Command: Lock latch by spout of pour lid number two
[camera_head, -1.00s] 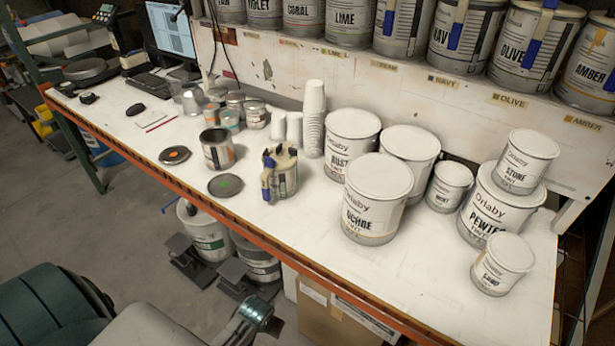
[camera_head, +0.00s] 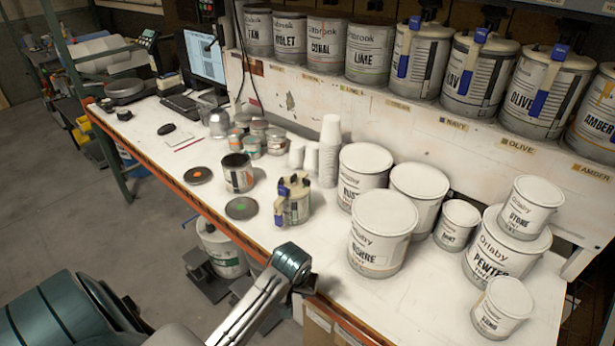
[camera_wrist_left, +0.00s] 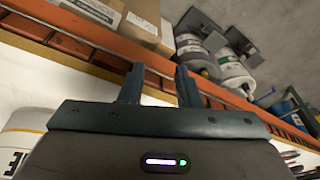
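A small can with a pour lid (camera_head: 293,199) stands on the bench, left of the big white cans, with a blue part on its left side. More cans with blue-handled pour lids stand on the upper shelf: one (camera_head: 416,55), a second (camera_head: 474,72) and a third (camera_head: 545,90). I cannot tell which lid is number two, or the state of its latch. My left arm's end is at the bench's front edge, below the small can. In the left wrist view my left gripper (camera_wrist_left: 159,76) has its fingers apart with nothing between them. My right gripper is not in view.
White cans, including a large front one (camera_head: 382,235), crowd the bench's right half. Stacked cups (camera_head: 329,150) stand behind the pour-lid can. An open can (camera_head: 238,173) and a loose lid (camera_head: 241,208) lie left. An orange beam (camera_head: 190,198) edges the bench.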

